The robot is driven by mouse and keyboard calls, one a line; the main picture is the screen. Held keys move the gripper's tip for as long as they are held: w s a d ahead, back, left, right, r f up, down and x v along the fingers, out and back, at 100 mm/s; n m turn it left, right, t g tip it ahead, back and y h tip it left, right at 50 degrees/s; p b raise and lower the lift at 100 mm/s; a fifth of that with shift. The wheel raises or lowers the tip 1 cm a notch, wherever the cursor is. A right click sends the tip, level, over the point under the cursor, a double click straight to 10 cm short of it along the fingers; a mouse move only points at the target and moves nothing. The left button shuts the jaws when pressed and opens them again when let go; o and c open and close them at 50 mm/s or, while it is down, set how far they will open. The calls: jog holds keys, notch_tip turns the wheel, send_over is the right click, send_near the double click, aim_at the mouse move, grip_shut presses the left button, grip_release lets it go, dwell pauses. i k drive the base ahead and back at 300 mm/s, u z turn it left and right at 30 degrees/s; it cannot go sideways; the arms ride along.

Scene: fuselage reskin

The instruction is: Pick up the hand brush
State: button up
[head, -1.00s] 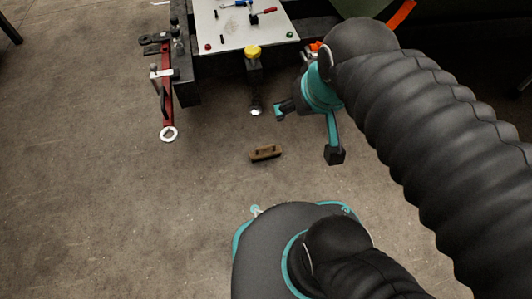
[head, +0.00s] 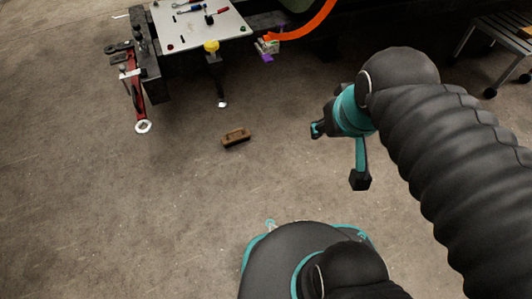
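The hand brush (head: 236,138) is a small brown block with a darker raised part on top. It lies on the bare concrete floor, left of the picture's middle in the head view. My gripper (head: 338,155) is to the right of the brush in the picture and apart from it. Its two teal and black fingers are spread wide with nothing between them. The gripper appears to be above the floor, but its exact height cannot be told.
A pale board (head: 200,24) with small tools lies on a dark bench at the upper left. A red tool (head: 133,90) hangs at its left side. An orange curved strip (head: 305,25) is at the top. A stool (head: 490,45) stands upper right. Floor around the brush is clear.

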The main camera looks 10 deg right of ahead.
aim_at(235, 137)
jog(key=u, duration=0.1)
jog(key=k, duration=0.35)
jog(key=z, duration=1.3)
jog(key=i, duration=0.85)
jog(key=u, duration=0.45)
jog(key=i, duration=0.7)
jog(key=u, duration=1.15)
jog(key=i, duration=0.35)
jog(key=u, duration=0.3)
